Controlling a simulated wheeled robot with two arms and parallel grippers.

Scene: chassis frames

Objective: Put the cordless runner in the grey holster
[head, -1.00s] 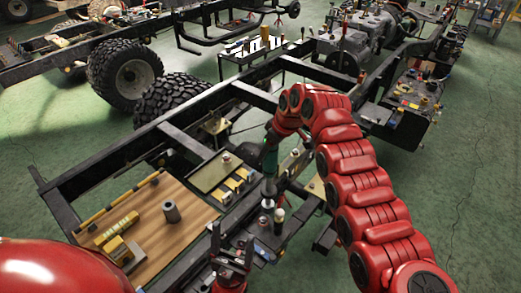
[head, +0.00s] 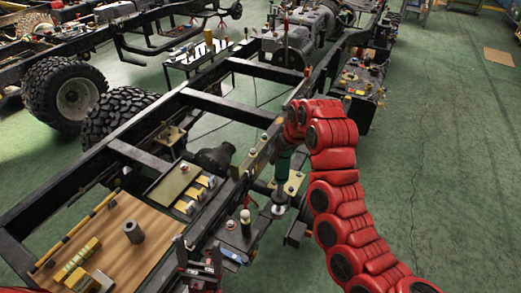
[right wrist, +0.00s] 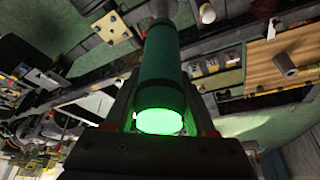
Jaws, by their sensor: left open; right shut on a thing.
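The cordless runner (head: 284,166) is a dark green, upright cylinder with a metal lower end, beside the right-hand chassis rail in the head view. My right gripper (head: 287,142) is shut on its upper part, partly hidden by my red arm. In the right wrist view the runner (right wrist: 160,75) runs away from the jaws, its near end glowing bright green. A grey, open-topped cylinder (head: 133,232), which may be the grey holster, stands upright on a wooden board, well left of the runner. My left gripper (head: 200,264) is open and empty near the bottom middle.
The wooden board (head: 128,262) lies at lower left with yellow blocks (head: 78,260) on it. A tray with small parts (head: 237,238) sits just left of the runner. Black chassis rails (head: 217,106) cross the middle. Green floor (head: 440,170) is clear at right.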

